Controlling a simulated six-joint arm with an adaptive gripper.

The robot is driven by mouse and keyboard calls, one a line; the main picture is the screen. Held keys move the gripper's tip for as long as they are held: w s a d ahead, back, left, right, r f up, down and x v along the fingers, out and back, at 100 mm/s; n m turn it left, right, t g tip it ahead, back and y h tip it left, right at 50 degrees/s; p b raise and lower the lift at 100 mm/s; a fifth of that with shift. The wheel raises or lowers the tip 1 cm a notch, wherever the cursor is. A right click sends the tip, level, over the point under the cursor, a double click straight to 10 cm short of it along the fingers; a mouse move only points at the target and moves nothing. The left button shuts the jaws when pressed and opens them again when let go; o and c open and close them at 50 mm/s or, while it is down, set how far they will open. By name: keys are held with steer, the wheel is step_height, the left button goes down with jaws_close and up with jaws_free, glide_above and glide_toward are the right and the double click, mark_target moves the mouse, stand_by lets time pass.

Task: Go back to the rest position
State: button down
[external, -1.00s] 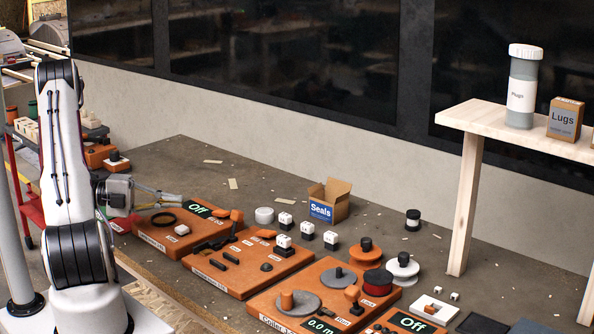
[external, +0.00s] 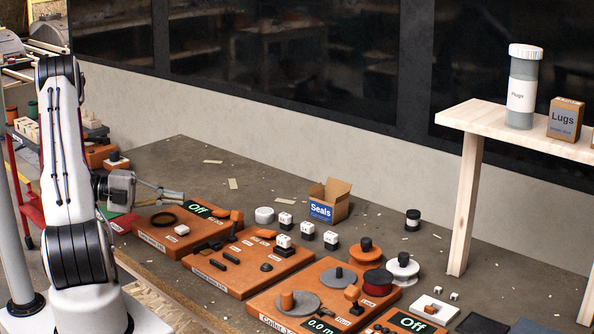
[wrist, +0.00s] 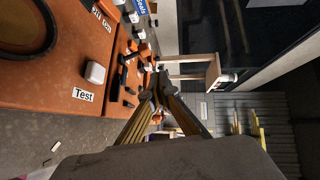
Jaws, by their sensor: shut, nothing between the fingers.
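My gripper (external: 181,197) is shut and empty. In the external view it points to the right, above the orange board (external: 170,232) with the "Off" display at the left end of the bench. In the wrist view the two fingers meet at their tips (wrist: 155,88), with nothing between them. A small white button (wrist: 95,72) and a "Test" label show on an orange board to the left of the fingers in that view. My arm stands upright at the left of the external view.
More orange boards (external: 248,262) line the front of the bench. An open "Seals" box (external: 329,203), small white-and-black blocks and spools stand on it. A wooden shelf (external: 470,117) at the right bears a Plugs jar (external: 521,90) and a Lugs box (external: 565,120). The back left of the bench is mostly clear.

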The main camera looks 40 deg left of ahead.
steer(key=w+a+r+n+y, duration=0.3)
steer(key=w+r+n+y, duration=0.35)
steer(key=w, duration=0.55)
step_height(320, 180, up, 10)
steer(key=s+d+n+y, duration=0.1)
steer(key=d+n+y, duration=0.2)
steer(key=n+y, duration=0.45)
steer(key=s+d+f+n+g+h, duration=0.1)
steer(key=s+d+n+g, duration=0.2)
steer(key=s+d, duration=0.8)
steer(key=s+d+f+n+g+h, duration=0.1)
steer(key=s+d+n+g+h, duration=0.1)
steer(key=s+d+n, duration=0.6)
steer(key=s+d+g, duration=0.1)
steer(key=s+d, duration=0.2)
steer(key=s, duration=0.4)
steer(key=shift+s+f, duration=0.15)
steer(key=shift+s, duration=0.15)
steer(key=shift+a+n, duration=0.1)
steer(key=shift+n, duration=0.2)
stand_by(1.0)
